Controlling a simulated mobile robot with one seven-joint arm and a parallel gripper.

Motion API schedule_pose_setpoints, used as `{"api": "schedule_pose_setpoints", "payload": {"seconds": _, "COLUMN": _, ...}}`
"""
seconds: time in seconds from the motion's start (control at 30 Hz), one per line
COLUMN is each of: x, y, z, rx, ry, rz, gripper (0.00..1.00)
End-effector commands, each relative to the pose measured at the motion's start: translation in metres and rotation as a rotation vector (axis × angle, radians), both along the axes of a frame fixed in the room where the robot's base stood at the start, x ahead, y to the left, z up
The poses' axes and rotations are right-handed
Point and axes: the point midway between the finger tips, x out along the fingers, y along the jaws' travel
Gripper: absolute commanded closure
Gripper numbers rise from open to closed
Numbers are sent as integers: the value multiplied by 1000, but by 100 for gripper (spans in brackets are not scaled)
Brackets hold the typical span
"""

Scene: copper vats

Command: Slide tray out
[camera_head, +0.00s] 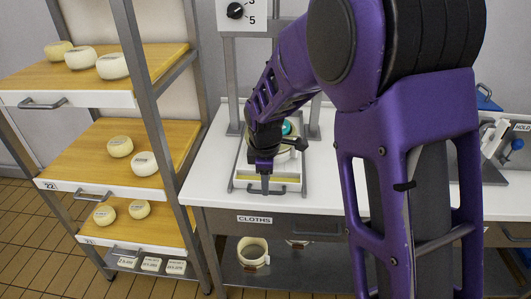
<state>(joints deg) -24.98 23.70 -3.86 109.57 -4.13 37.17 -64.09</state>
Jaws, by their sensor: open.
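A shallow tray (240,176) sits on the white worktop, under a press with grey uprights (235,85). It has a pale edge, a yellow strip and a dark bar handle (283,189) along its front. My gripper (265,184) points down at the tray's front, with its fingers in front of or at the handle. I cannot tell whether they touch it. The gripper is open and seen nearly edge-on. My purple arm hides part of the press and of the tray's back. A round pale item with a teal part (289,128) shows behind the gripper.
A rack at left holds wooden-topped shelf trays (30,86) with handles and several cheeses (112,66). A drawer labelled CLOTHS (255,219) lies below the worktop (212,150). A round mould (253,250) stands on the lower shelf. A tilted fixture (495,138) stands at right.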

Motion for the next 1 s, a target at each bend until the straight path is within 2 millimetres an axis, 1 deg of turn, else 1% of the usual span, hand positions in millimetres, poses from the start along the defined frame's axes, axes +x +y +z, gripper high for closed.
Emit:
{"api": "schedule_pose_setpoints", "payload": {"seconds": 0.03, "x": -1, "y": 0, "z": 15, "rx": 3, "ry": -5, "rz": 0, "gripper": 55}}
{"api": "schedule_pose_setpoints", "payload": {"seconds": 0.2, "x": -9, "y": 1, "z": 57, "rx": 3, "ry": -7, "rz": 1, "gripper": 55}}
{"api": "schedule_pose_setpoints", "payload": {"seconds": 0.4, "x": -18, "y": 0, "z": 102, "rx": 1, "ry": -5, "rz": -1, "gripper": 55}}
{"api": "schedule_pose_setpoints", "payload": {"seconds": 0.5, "x": -21, "y": 0, "z": 120, "rx": 1, "ry": -4, "rz": -1, "gripper": 55}}
{"api": "schedule_pose_setpoints", "payload": {"seconds": 0.6, "x": -24, "y": 0, "z": 133, "rx": 1, "ry": -3, "rz": -1, "gripper": 55}}
{"api": "schedule_pose_setpoints", "payload": {"seconds": 0.7, "x": -25, "y": 0, "z": 140, "rx": 0, "ry": -2, "rz": -1, "gripper": 55}}
{"api": "schedule_pose_setpoints", "payload": {"seconds": 0.83, "x": -26, "y": 0, "z": 143, "rx": 0, "ry": -1, "rz": 0, "gripper": 55}}
{"api": "schedule_pose_setpoints", "payload": {"seconds": 1.0, "x": -26, "y": 0, "z": 143, "rx": 0, "ry": -1, "rz": 0, "gripper": 55}}
